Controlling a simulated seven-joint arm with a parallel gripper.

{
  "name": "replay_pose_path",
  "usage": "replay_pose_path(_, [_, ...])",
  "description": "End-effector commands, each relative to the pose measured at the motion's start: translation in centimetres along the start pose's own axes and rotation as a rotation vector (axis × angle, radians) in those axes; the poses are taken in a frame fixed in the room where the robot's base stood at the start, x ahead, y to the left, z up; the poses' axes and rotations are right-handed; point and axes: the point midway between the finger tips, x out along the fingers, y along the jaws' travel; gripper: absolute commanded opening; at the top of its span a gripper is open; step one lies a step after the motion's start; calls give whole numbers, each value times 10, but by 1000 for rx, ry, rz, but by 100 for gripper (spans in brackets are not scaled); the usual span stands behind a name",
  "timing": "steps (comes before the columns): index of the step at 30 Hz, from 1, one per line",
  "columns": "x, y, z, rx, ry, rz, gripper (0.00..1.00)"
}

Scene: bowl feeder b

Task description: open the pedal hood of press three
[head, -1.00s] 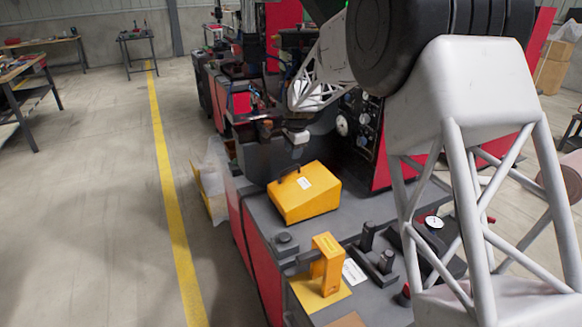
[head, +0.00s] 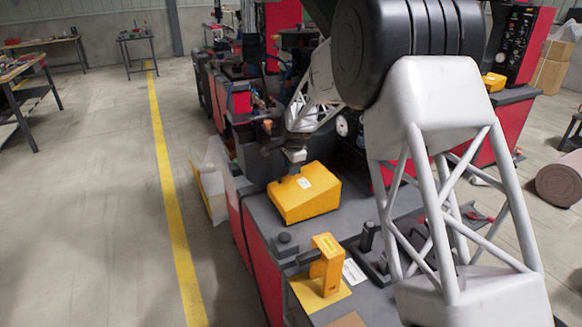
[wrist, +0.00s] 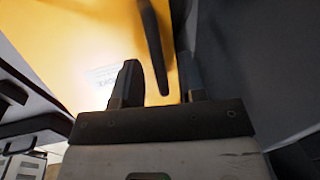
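The yellow pedal hood (head: 312,200) sits closed-looking on the grey deck of a red machine in the head view, with a small white label on top. Its yellow face also fills the left of the wrist view (wrist: 75,35). My gripper (head: 291,172) is down at the hood's upper left edge. In the wrist view the fingers (wrist: 159,75) are apart, and the hood's dark bar handle (wrist: 153,45) shows between them, apparently not clamped. In the head view my gripper covers most of the handle. I cannot read the press number.
A yellow upright block with a black grip (head: 327,265) stands on the deck in front of the hood. A black knob (head: 285,243) sits beside it. My arm covers the deck's right side. Open floor with a yellow line (head: 165,160) lies left.

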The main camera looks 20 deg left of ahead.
Motion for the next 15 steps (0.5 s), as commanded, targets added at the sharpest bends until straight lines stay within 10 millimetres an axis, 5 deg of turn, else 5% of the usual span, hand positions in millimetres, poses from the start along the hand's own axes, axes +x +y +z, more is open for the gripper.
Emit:
replay_pose_path(7, [0, 0, 0, 0, 0, 0, 36])
replay_pose_path(15, [0, 0, 0, 0, 0, 0, 0])
